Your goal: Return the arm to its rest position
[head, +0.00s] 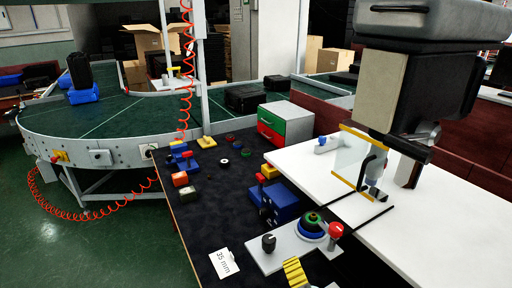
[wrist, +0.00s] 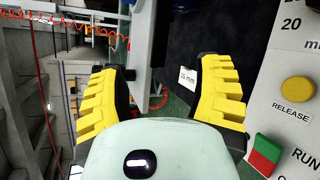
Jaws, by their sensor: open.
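My gripper (wrist: 162,95) is open, with its two yellow ribbed fingers wide apart and nothing between them. In the head view only one yellow ribbed finger (head: 295,272) shows, at the bottom edge; the rest of the gripper is cut off. It is near the front of the dark table mat (head: 215,215), to the right of a white "35 mm" card (head: 223,262). The card also shows in the wrist view (wrist: 188,78), beside the right finger.
A white plate (head: 265,258) with knobs stands close to the finger. Blue blocks (head: 283,203) and a green-and-red drawer box (head: 285,125) are farther back. A large grey and black machine (head: 405,85) overhangs the white table (head: 455,225). The curved conveyor (head: 110,115) is at left.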

